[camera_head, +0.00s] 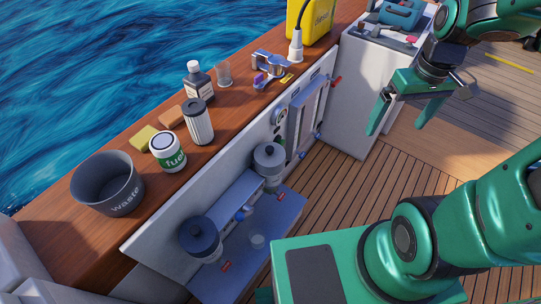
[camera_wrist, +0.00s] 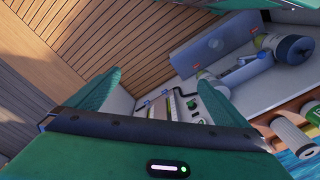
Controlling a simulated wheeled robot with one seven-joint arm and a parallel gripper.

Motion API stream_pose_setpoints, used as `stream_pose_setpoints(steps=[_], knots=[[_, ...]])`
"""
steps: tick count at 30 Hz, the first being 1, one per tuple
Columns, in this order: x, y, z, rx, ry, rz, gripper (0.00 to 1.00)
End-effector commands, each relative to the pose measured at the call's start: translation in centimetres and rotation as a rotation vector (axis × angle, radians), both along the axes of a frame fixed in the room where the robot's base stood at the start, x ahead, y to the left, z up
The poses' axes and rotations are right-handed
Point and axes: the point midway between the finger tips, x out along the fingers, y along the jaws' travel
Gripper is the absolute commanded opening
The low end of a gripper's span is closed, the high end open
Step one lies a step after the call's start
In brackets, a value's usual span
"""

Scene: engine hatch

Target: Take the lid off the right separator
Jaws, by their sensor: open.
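The right separator (camera_head: 268,180) stands upright by the white hatch wall, with a round grey lid (camera_head: 268,154) on top. The left separator (camera_head: 208,257) stands nearer, with a darker blue-black lid (camera_head: 199,234) on it. My gripper (camera_head: 396,126) is open and empty, above the deck to the right of the right separator and well apart from it. In the wrist view my open fingers (camera_wrist: 160,88) show nothing between them in their grip.
The wooden counter (camera_head: 150,225) holds a waste bucket (camera_head: 107,187), a fuel jar (camera_head: 167,152), a white canister (camera_head: 198,124), a dark bottle (camera_head: 199,82) and a yellow container (camera_head: 311,20). A white cabinet (camera_head: 350,100) stands at the back. The plank deck (camera_head: 345,190) is clear.

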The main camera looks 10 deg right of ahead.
Motion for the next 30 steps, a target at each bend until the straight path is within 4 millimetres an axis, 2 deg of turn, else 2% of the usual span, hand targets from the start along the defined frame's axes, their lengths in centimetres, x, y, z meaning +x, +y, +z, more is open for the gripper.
stream_pose_setpoints(steps=[1,6,11,15,22,25,30], knots=[[1.7,1.1,-1.3,0.005,-0.001,0.088,1.00],[6.9,5.1,-5.3,0.032,-0.046,0.383,1.00],[10.7,9.8,-9.6,0.072,-0.097,0.642,1.00],[13.1,14.5,-13.6,0.116,-0.152,0.850,1.00],[14.8,21.1,-19.1,0.180,-0.242,1.098,1.00],[15.0,22.8,-20.4,0.196,-0.269,1.156,1.00],[15.2,24.2,-21.7,0.208,-0.291,1.198,1.00]])
